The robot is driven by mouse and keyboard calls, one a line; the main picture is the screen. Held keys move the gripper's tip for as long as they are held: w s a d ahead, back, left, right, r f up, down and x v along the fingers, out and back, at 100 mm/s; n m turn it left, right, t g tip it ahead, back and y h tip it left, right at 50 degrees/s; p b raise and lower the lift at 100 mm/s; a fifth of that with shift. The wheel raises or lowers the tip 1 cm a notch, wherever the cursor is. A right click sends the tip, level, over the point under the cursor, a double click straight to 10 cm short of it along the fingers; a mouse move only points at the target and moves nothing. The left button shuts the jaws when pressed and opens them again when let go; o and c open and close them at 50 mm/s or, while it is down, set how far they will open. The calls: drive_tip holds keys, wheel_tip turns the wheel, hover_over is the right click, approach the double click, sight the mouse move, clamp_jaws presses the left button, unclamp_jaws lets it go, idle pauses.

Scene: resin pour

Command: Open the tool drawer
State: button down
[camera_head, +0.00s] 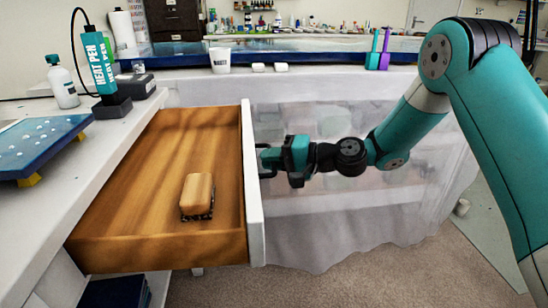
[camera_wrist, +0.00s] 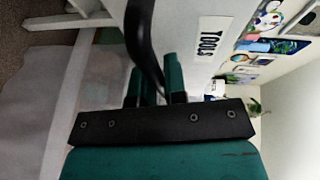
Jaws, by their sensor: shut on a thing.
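The tool drawer (camera_head: 140,175) is pulled far out from under the white bench, its wooden inside showing in the head view. A brush with a wooden back (camera_head: 197,192) lies in it. The drawer's white front panel (camera_head: 252,190) faces right. In the wrist view the front carries a TOOLS label (camera_wrist: 212,40). My gripper (camera_head: 270,158) is at the outer side of the front, shut on the black drawer handle (camera_wrist: 140,30). In the wrist view the teal fingers (camera_wrist: 158,82) sit at the handle, which partly hides them.
Behind stands a covered table with a white cup (camera_head: 219,60). Its translucent sheet (camera_head: 340,230) hangs beside the drawer. Carpet lies in front.

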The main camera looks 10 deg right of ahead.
drive_tip(key=c, duration=1.2)
unclamp_jaws()
drive_tip(key=shift+o, duration=0.2)
drive_tip(key=v, duration=1.7)
drive_tip(key=shift+d+p, duration=0.25)
drive_tip(key=shift+p, duration=0.2)
drive_tip(key=shift+s, duration=0.1)
